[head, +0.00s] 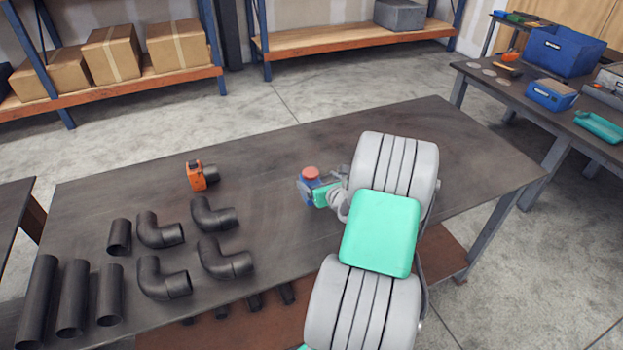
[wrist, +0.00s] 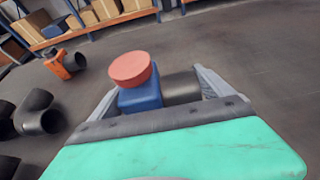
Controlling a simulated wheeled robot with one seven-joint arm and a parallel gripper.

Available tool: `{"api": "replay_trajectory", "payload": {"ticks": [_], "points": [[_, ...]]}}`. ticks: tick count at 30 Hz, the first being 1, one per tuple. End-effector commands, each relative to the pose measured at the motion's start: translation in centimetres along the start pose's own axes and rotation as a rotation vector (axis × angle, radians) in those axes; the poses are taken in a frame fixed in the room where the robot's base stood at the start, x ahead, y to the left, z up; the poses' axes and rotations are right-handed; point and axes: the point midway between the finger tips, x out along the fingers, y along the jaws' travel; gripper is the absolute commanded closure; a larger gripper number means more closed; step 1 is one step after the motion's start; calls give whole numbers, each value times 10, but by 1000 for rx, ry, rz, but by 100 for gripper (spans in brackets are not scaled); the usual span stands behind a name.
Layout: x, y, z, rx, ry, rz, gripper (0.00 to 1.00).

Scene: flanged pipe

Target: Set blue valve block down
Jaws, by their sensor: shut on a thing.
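The blue valve block (head: 306,186) has a red round cap on top and sits at my gripper's end over the right-middle of the dark table (head: 270,150). In the wrist view the blue block (wrist: 142,98) stands upright between the two grey fingers, with a dark pipe stub on its right side. My gripper (head: 318,190) is shut on the block; it also shows in the wrist view (wrist: 160,92). My arm hides part of the block in the head view. I cannot tell whether its underside touches the table.
An orange block with a pipe stub (head: 196,177) stands to the left. Several black elbows (head: 213,215) and straight pipes (head: 73,298) lie at the table's left. The tabletop between them and my gripper is clear. A side bench (head: 540,95) with blue bins stands right.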

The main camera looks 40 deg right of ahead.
Motion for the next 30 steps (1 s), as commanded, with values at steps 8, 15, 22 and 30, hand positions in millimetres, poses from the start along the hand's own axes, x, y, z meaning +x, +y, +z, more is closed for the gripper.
{"api": "replay_trajectory", "payload": {"ticks": [8, 15, 22, 30], "points": [[15, -7, -22, 0, -6, 0, 82], [19, -8, -30, -3, -11, -1, 82], [20, -6, -38, 0, -1, 0, 8], [20, -6, -37, 0, -1, 1, 0]]}}
